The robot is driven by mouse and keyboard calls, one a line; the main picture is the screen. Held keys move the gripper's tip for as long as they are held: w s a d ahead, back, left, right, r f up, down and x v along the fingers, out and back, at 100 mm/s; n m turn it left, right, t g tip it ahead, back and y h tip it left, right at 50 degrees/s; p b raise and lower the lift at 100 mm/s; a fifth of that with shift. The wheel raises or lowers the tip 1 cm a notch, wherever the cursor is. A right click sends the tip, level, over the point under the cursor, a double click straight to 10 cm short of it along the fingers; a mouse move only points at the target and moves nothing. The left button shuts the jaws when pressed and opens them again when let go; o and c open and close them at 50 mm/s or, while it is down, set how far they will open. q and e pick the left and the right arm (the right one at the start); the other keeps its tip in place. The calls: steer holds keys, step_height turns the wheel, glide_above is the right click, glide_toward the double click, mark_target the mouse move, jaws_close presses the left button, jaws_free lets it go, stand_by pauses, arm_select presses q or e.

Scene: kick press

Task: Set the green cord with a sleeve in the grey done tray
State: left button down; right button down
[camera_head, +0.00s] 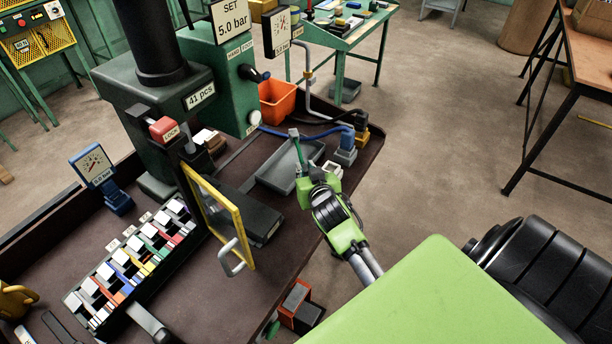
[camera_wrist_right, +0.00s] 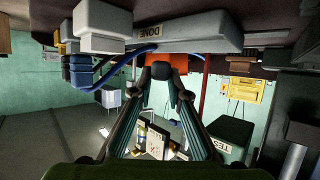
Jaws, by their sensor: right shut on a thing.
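My right gripper (camera_head: 309,184) is shut on the green cord (camera_head: 298,152) at the near right end of the grey done tray. The grey done tray (camera_head: 270,176) is shallow and looks empty. In the right wrist view, the closed fingertips (camera_wrist_right: 160,72) are below the tray (camera_wrist_right: 190,32) with its DONE label; the cord cannot be made out there. My left gripper is not in view.
A pale block (camera_head: 332,169) and a blue block (camera_head: 345,152) with a blue cable stand right of the tray. An orange bin (camera_head: 278,104) is behind it. The press with its yellow-framed guard (camera_head: 222,222) stands left. A rack of coloured parts (camera_head: 130,262) is at lower left.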

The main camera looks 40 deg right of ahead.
steer(key=shift+f+p, duration=0.3)
steer(key=shift+f, duration=1.25)
steer(key=shift+f+b, duration=0.3)
steer(key=shift+f, duration=0.15)
steer(key=c, duration=1.9)
jaws_free()
steer(key=shift+r, duration=0.1)
steer(key=shift+r+p, duration=0.3)
steer(key=shift+s+a+r, duration=0.1)
steer(key=shift+s, duration=0.05)
steer(key=b+v, duration=0.1)
steer(key=v, duration=1)
steer(key=shift+s+a+r, duration=0.1)
steer(key=shift+s+r, duration=0.05)
steer(key=shift+s, duration=0.1)
